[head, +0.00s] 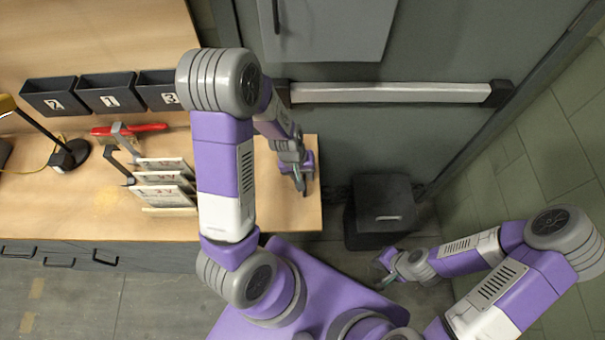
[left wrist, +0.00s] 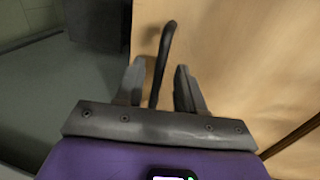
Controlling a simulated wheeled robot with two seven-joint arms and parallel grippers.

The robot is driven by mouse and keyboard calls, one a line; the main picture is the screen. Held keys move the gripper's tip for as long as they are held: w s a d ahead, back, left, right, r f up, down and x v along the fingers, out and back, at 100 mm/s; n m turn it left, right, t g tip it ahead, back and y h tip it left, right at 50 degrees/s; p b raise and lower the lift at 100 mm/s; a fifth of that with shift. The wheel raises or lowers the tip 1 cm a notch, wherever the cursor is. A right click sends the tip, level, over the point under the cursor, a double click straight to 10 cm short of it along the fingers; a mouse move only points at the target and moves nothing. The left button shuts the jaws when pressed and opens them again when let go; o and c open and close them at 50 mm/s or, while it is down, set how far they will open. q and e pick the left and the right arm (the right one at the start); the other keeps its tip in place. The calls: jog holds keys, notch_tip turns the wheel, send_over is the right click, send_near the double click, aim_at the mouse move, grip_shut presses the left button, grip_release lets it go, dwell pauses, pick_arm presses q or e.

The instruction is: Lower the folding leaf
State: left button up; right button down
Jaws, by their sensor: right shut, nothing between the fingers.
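The folding leaf (head: 284,214) is the light wooden panel at the right end of the bench, and it looks level with the bench top. It also shows in the left wrist view (left wrist: 245,70). My left gripper (head: 301,187) is over the leaf near its right edge. In the left wrist view its fingers (left wrist: 160,85) are apart, with a dark curved handle (left wrist: 166,45) between them near the wood's edge. I cannot tell whether the fingers touch the handle. My right gripper (head: 383,268) is shut and empty, low beside the black box. My left arm hides the leaf's join with the bench.
A black box (head: 384,205) stands on the floor right of the leaf, before a grey door with a push bar (head: 390,92). On the bench are numbered bins (head: 110,93), a card rack (head: 162,183), a red tool (head: 130,129) and a lamp (head: 68,155).

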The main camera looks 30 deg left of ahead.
pick_arm(q)
grip_shut()
dwell(0.3)
